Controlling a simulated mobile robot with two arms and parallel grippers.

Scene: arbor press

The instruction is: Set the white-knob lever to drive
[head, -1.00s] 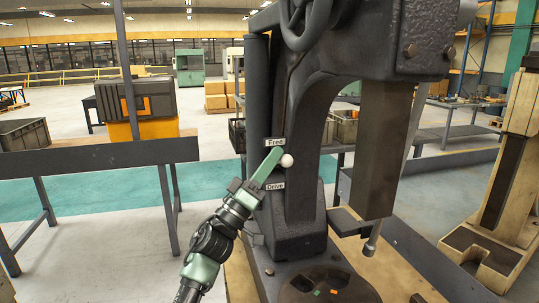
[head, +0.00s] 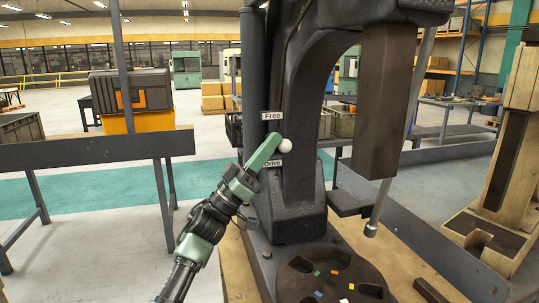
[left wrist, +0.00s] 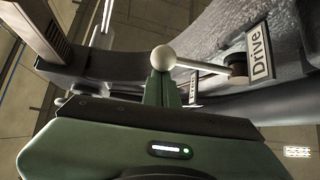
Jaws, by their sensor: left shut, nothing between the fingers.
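The white knob (head: 285,146) is a ball on a short lever at the left side of the dark press column. In the head view it stands between the Free label (head: 272,116) and the Drive label (head: 272,163), a little nearer Drive. My left gripper (head: 275,140) is shut and empty, its tips at the upper left of the knob. In the left wrist view the knob (left wrist: 163,57) sits right at the fingertips (left wrist: 163,78); contact looks likely but is not certain. The lever's rod (left wrist: 200,65) runs to a dark pivot beside the Drive label (left wrist: 260,52).
The arbor press (head: 296,205) stands on a wooden bench, with a round dark plate (head: 330,278) holding several coloured chips. A grey rail (head: 90,153) runs at left. A thin steel bar (head: 400,140) hangs at right. My right gripper is not seen.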

